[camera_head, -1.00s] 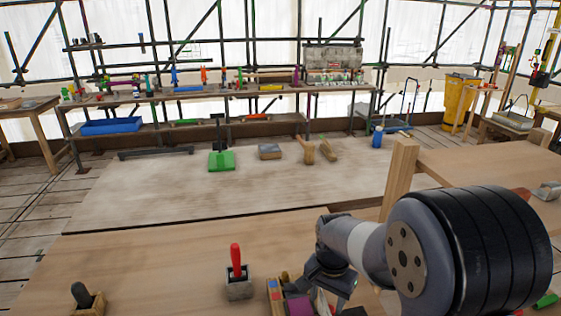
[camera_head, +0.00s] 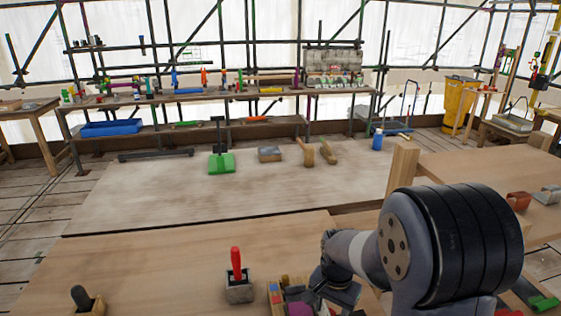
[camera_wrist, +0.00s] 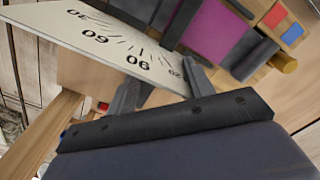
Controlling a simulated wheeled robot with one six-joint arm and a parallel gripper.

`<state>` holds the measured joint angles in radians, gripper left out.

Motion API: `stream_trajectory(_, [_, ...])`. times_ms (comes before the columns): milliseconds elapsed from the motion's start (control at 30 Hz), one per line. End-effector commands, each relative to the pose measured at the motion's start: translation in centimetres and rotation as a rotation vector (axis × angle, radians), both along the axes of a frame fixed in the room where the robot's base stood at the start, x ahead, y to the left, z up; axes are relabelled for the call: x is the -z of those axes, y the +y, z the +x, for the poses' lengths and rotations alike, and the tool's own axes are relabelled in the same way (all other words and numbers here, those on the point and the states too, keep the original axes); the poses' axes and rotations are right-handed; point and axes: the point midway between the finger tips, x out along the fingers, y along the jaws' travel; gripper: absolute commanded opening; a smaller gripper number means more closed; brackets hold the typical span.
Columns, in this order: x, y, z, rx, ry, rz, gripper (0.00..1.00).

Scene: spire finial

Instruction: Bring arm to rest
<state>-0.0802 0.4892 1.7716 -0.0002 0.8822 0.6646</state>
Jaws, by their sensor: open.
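My gripper (camera_wrist: 160,76) is open in the wrist view, with its two dark fingers apart and nothing seen between them but the pale board behind. The pale board (camera_wrist: 95,40) carries black numbers and radiating lines and lies beyond the fingers. In the head view my arm bends at the lower right over the wooden bench (camera_head: 170,270). The wrist end points down near a cluster of tools, and the fingertips cannot be made out there.
A red-handled tool (camera_head: 236,264) and a dark-knobbed block (camera_head: 84,301) are on the bench to the left. Coloured blocks (camera_wrist: 275,20) and a purple piece (camera_wrist: 205,30) lie close to the gripper. A wooden post (camera_head: 403,170) rises behind my arm.

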Motion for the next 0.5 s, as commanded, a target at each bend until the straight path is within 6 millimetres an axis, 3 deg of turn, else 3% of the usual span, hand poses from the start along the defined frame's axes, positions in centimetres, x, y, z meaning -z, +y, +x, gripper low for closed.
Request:
stream_trajectory(400, [-0.2,-8.0,1.5,0.007,0.000,0.000,0.50])
stream_trajectory(500, [-2.6,-7.5,1.6,0.000,-0.008,-0.001,0.50])
